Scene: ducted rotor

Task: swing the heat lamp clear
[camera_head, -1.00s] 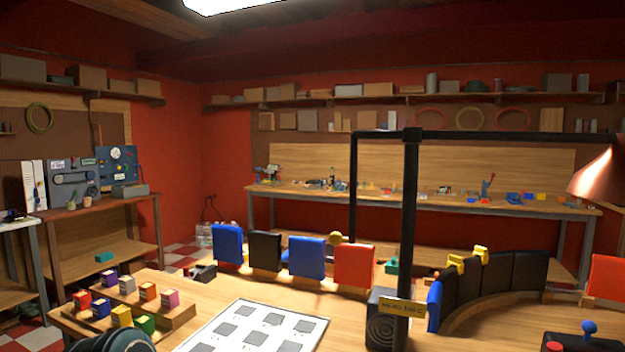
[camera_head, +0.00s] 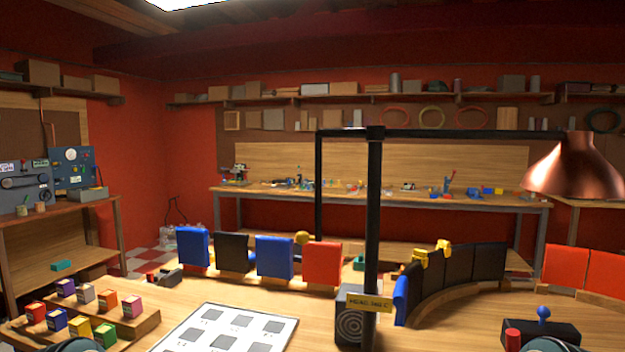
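The heat lamp has a copper, cone-shaped shade (camera_head: 575,170) hanging at the right end of a black horizontal boom (camera_head: 470,134). The boom crosses the top of a black upright post (camera_head: 373,230). At its left end a thin black rod (camera_head: 319,185) drops to a yellow knob (camera_head: 303,237) among the panels. A yellow label plate (camera_head: 368,302) is on the post near its base. The shade hangs over the right side of the bench. Neither gripper shows; only dark rounded parts, apparently of my arms, show at the bottom edge.
A curved black wall (camera_head: 455,275) with yellow clips stands right of the post. A control box with a blue knob (camera_head: 543,314) is below the shade. Blue, black and red panels (camera_head: 275,258) stand left of the post. A white sheet (camera_head: 230,329) and small coloured boxes (camera_head: 80,325) lie at front left.

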